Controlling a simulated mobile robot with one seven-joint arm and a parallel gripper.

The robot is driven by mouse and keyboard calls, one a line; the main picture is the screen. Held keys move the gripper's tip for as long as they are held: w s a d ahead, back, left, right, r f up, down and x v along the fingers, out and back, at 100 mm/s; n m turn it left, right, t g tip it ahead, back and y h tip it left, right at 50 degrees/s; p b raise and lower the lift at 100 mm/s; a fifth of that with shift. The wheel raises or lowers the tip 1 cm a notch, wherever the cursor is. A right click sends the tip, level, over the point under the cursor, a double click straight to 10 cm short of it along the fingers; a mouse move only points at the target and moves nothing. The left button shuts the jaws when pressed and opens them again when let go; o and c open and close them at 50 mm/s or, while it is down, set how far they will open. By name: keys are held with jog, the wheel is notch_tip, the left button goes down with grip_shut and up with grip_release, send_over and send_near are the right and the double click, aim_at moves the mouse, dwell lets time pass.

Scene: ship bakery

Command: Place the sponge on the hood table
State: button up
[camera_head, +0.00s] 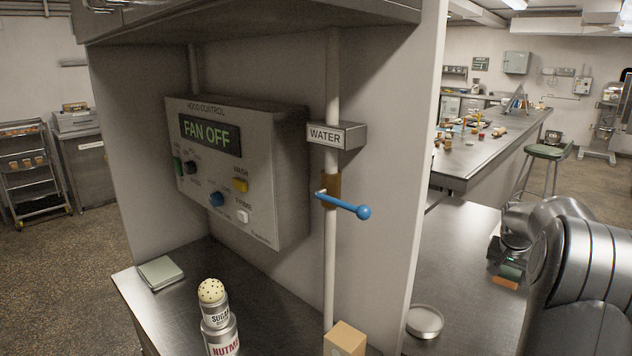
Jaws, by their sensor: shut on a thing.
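The sponge (508,273), dark green with an orange part below it, shows at the right over the steel counter. My gripper (506,261) is at the sponge, shut on it; its fingers are small and partly hidden by my arm. I cannot tell whether the sponge touches the counter. The steel table under the hood (190,305), which looks like the hood table, is at the lower left, beyond a partition from my gripper. It has a bare strip at its left front.
On the hood table are a grey-green pad (160,273), stacked sugar and nutmeg tins (219,333) with a speckled ball on top, and a cardboard box (345,340). A blue lever (345,205) juts from the water pipe. A round dish (425,321) sits right of the partition (395,170).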

jog(key=s+r, duration=0.3)
jog(key=s, duration=0.6)
jog(key=s+r, duration=0.3)
jog(key=s, duration=0.6)
jog(key=shift+s+d+r+n, duration=0.15)
jog(key=shift+s+r+n, duration=0.05)
jog(key=shift+n, duration=0.1)
jog(key=shift+d, duration=0.1)
jog(key=w+d+f+m, duration=0.1)
jog(key=w+d+f, duration=0.15)
jog(key=w, duration=0.45)
jog(key=w+d+f, duration=0.2)
jog(key=w+d, duration=0.2)
jog(key=w, duration=0.3)
jog(key=w+a+f, duration=0.2)
jog(key=w+f, duration=0.1)
jog(key=w, duration=0.4)
jog(key=w+a+f, duration=0.3)
jog(key=w+f, duration=0.1)
jog(key=w, duration=0.3)
jog(key=w+a+f, duration=0.2)
jog(key=w+f, duration=0.2)
jog(key=w, duration=0.3)
jog(key=shift+w+a+f, duration=0.15)
jog(key=shift+a+f, duration=0.05)
jog(key=shift+f, duration=1.95)
jog(key=shift+f, duration=0.1)
